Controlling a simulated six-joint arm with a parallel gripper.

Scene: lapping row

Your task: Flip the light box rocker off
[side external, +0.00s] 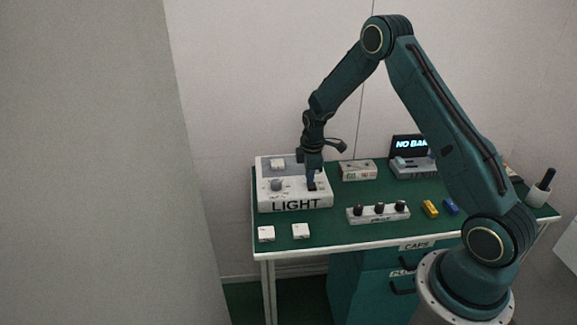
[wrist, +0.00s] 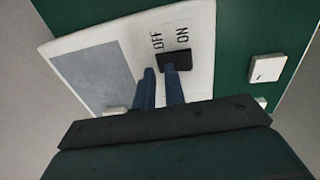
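The light box (side external: 262,198) is a white box with LIGHT on its front, at the left end of the green table. In the wrist view its white face (wrist: 200,20) shows a grey panel and a black rocker (wrist: 178,58), with OFF and ON printed beside it. My gripper (side external: 312,184) points down at the box's right part, by the rocker. In the wrist view my gripper's blue fingers (wrist: 159,70) are a narrow gap apart, with nothing seen between them. The right fingertip overlaps the rocker's edge; contact and the rocker's tilt cannot be told.
Two white switches (side external: 266,233) (side external: 301,230) lie in front of the box. A strip with black knobs (side external: 378,213), a yellow block (side external: 430,208) and a blue block (side external: 451,206) are to the right. A small white box (side external: 358,170) and a display unit (side external: 408,145) stand behind.

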